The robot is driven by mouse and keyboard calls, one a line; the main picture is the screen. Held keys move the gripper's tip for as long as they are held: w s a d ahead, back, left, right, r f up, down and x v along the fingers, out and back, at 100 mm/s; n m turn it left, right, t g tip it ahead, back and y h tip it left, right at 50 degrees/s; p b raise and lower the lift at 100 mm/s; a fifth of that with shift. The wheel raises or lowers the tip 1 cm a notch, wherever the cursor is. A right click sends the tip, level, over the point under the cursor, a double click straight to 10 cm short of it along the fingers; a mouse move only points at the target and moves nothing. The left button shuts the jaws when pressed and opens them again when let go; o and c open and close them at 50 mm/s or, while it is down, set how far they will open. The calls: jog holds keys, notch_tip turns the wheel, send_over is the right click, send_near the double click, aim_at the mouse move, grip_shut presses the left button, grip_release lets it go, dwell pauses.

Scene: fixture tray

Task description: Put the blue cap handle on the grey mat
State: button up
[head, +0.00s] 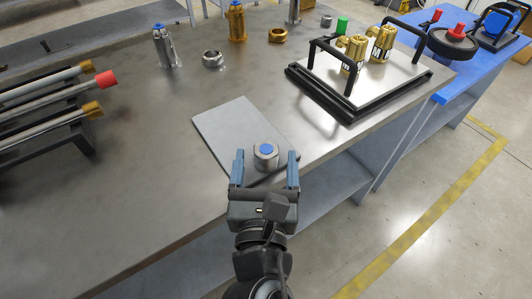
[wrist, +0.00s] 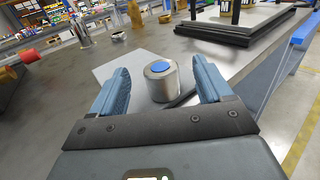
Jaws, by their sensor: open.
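The blue cap handle is a short silver cylinder with a blue disc on top (head: 265,156). It stands upright on the near part of the grey mat (head: 226,125), close to the mat's front edge. It also shows in the wrist view (wrist: 161,82), between and beyond the fingertips. My gripper (head: 265,165) is open, its two blue fingers on either side of the handle and apart from it. In the wrist view my gripper (wrist: 160,85) shows a gap on both sides of the handle. The mat also shows in the wrist view (wrist: 130,66).
A black-framed tray (head: 335,103) with brass parts stands right of the mat. A taller blue-topped silver part (head: 164,48), a silver ring (head: 212,59) and brass parts (head: 237,22) stand farther back. A rod rack (head: 60,140) is at left. The table between is clear.

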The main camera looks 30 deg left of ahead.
jog(key=v, duration=0.9)
jog(key=shift+s+d+b, duration=0.25)
jog(key=shift+s+b, duration=0.1)
jog(key=shift+b, duration=0.1)
jog(key=s+d+f+m+g+h, duration=0.15)
jog(key=d+f+m, duration=0.25)
jog(key=d+m, duration=0.55)
jog(key=s+d+f+m+h, duration=0.2)
jog(key=s+d+f+m, duration=0.15)
jog(key=d+m, duration=0.6)
jog(key=s+d+r+m+h, duration=0.2)
jog(key=s+d+m, duration=0.4)
jog(key=m, duration=0.5)
jog(key=s+d+r+m+h, duration=0.3)
jog(key=s+d+m, duration=0.2)
jog(key=d+m, duration=0.3)
jog(key=m+t, duration=0.1)
jog(key=m, duration=0.3)
jog(key=shift+s+d+h, duration=0.2)
jog(key=shift+s+h, duration=0.15)
jog(key=shift+s, duration=0.05)
